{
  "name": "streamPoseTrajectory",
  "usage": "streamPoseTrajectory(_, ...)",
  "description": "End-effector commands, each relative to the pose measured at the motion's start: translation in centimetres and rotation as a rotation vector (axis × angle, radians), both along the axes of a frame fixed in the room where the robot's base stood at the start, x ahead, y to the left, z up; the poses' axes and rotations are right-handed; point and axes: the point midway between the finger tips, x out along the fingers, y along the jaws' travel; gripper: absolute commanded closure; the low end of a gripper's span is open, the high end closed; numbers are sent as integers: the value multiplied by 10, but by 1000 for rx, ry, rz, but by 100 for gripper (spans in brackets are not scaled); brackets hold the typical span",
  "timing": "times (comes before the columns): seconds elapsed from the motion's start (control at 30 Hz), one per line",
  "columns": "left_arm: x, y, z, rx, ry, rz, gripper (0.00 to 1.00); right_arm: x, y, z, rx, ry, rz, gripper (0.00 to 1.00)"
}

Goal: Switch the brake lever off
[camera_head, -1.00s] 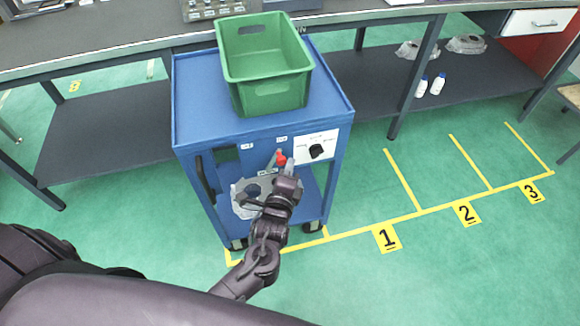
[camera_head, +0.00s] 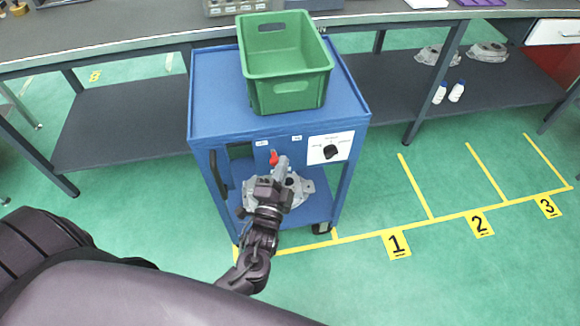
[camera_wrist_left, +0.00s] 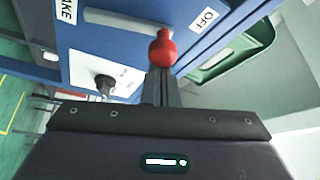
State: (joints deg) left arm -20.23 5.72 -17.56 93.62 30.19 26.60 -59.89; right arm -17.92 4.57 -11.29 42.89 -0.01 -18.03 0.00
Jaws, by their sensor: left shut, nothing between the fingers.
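The brake lever's red knob (camera_head: 273,157) shows on the front of the blue cart (camera_head: 225,128), beneath the left of two small labels. In the left wrist view the red knob (camera_wrist_left: 163,47) is at the end of a pale slot plate (camera_wrist_left: 115,20) nearer the OFF label (camera_wrist_left: 207,19); the partly cut label at the other end (camera_wrist_left: 68,10) reads "AKE". My left gripper (camera_head: 281,162) is shut and empty, its tips just right of the knob in the head view. Its fingers (camera_wrist_left: 160,85) partly hide the lever; I cannot tell if they touch. My right gripper is not in view.
A green crate (camera_head: 292,95) stands on the cart top. A black rotary knob (camera_head: 330,152) on a white panel is right of the lever. A grey casting (camera_head: 308,186) lies on the cart's lower shelf. Open floor with numbered yellow bays is to the right.

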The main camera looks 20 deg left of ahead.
Motion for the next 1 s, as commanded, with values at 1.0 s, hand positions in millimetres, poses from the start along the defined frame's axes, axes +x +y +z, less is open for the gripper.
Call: streamPoseTrajectory(1.0, -12, 18, -4, -115, -77, 2, 100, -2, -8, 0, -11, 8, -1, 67)
